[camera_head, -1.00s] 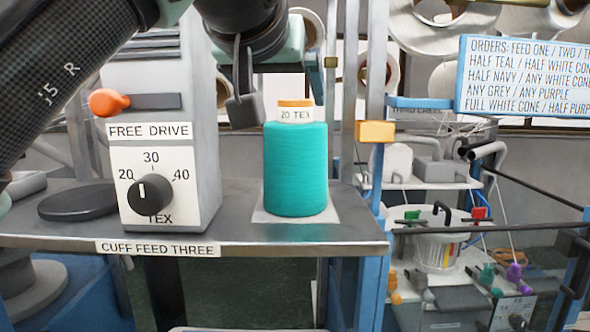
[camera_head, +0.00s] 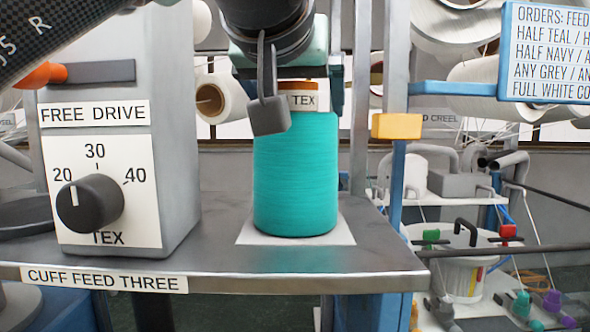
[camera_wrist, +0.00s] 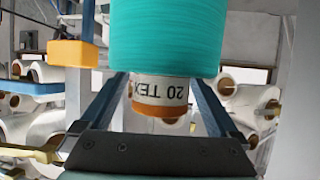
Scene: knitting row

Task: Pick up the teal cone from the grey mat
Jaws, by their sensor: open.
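The teal cone (camera_head: 296,182) stands upright on the grey mat (camera_head: 250,236) on a metal shelf. Its paper top reads 20 TEX, with an orange band partly hidden by my gripper. My gripper (camera_head: 300,108) is at the top of the cone, with one grey finger in front of its upper left. In the wrist view the cone (camera_wrist: 165,35) appears upside down, its labelled top between the two blue-grey fingers of my gripper (camera_wrist: 163,85). The fingers are apart, with a gap on each side of the label.
A grey box with a dial (camera_head: 95,200) marked FREE DRIVE stands left of the cone on the shelf (camera_head: 215,265). A blue post with a yellow block (camera_head: 397,126) rises at the right. Shelf space in front of the mat is clear.

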